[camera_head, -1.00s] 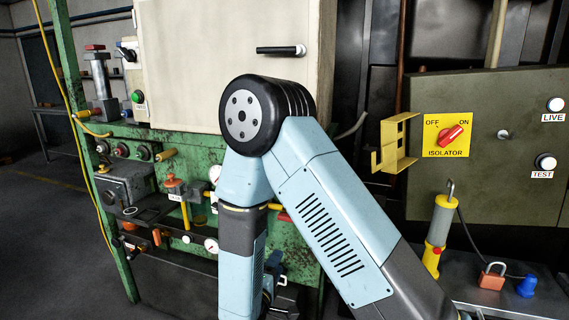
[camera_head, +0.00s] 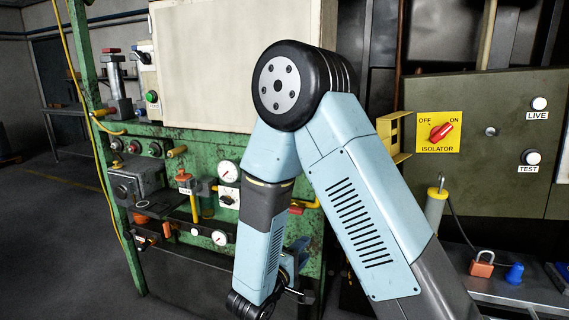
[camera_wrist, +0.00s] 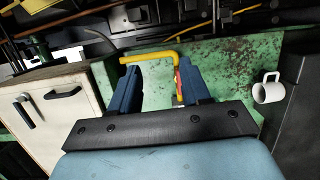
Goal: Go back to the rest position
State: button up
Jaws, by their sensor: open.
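My arm is folded in the head view, its elbow raised in front of the cream cabinet (camera_head: 205,75) and its forearm hanging down before the green machine frame (camera_head: 222,145). My gripper (camera_wrist: 157,82) shows in the wrist view with two dark blue fingers spread apart. A yellow bar handle (camera_wrist: 150,56) with a red part lies in view between and beyond the fingers. Contact with it cannot be told, and I see nothing gripped. In the head view the gripper is mostly hidden low behind the forearm.
The olive panel with the isolator switch (camera_head: 438,132) stands on the right. A white mug (camera_wrist: 268,90) is at right in the wrist view. Open floor (camera_head: 55,230) lies left.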

jog(key=s+d+r+m+g+h, duration=0.1)
jog(key=s+d+r+m+g, duration=0.45)
jog(key=d, duration=0.45)
jog(key=s+d+r+m+g, duration=0.3)
jog(key=s+d+r+g, duration=0.2)
jog(key=d+r+g, duration=0.4)
jog(key=s+r+m+t+y, duration=0.3)
jog(key=s+r+t+y, duration=0.2)
jog(key=s+r+y, duration=0.3)
jog(key=s+y, duration=0.2)
jog(key=y, duration=0.1)
jog(key=shift+r, duration=0.4)
